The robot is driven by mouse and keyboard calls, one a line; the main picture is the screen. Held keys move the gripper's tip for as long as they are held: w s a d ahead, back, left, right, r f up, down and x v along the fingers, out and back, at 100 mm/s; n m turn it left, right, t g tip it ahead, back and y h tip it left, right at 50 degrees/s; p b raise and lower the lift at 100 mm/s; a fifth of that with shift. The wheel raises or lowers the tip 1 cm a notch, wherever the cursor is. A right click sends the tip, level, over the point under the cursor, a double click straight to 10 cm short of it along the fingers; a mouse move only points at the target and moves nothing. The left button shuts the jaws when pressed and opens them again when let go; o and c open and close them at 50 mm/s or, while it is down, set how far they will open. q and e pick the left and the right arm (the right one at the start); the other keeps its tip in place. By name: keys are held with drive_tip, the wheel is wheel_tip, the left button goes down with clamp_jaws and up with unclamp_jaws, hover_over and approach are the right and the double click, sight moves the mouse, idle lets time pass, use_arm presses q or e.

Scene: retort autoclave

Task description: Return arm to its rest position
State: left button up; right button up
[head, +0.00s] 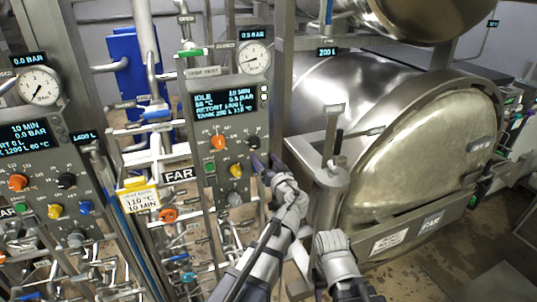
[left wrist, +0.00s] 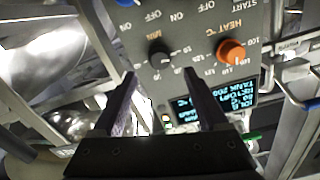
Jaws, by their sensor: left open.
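My left gripper (head: 264,162) is open and empty in front of the middle control panel (head: 193,122), near its lower right side. In the left wrist view, its two dark fingers (left wrist: 160,75) stand apart, with the panel upside down beyond them. The black minutes knob (left wrist: 160,52) appears between and beyond the fingertips; it also shows in the head view (head: 253,143). The orange heat knob (head: 218,142) is to its left. The yellow knob (head: 236,170) is below. The display (head: 225,103) reads IDLE, 10 MIN. My right gripper's fingers do not show.
A large steel retort (head: 420,150) with a domed door stands at the right. A steel post (head: 325,195) stands between it and the panel. Another panel (head: 40,180) is at the left, with a yellow-edged card (head: 138,197) and pipes between. Open floor (head: 440,270) shows at lower right.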

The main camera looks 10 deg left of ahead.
use_arm(q)
drive_tip(key=s+d+f+m+g+h+b, duration=0.15)
drive_tip(key=s+f+g+b, duration=0.45)
drive_tip(key=f, duration=0.7)
drive_tip(key=s+f+g+h+b, duration=0.25)
drive_tip(key=s+f+b, duration=0.25)
drive_tip(key=s+f, duration=0.65)
drive_tip(key=s+d+f+m+g+h+b, duration=0.4)
drive_tip(key=s+d+f, duration=0.6)
drive_tip(key=f, duration=0.5)
drive_tip(key=s+m+g+b, duration=0.2)
drive_tip(key=shift+d+g+h, duration=0.3)
drive_tip(key=shift+g+h, duration=0.05)
drive_tip(key=shift+h, duration=0.05)
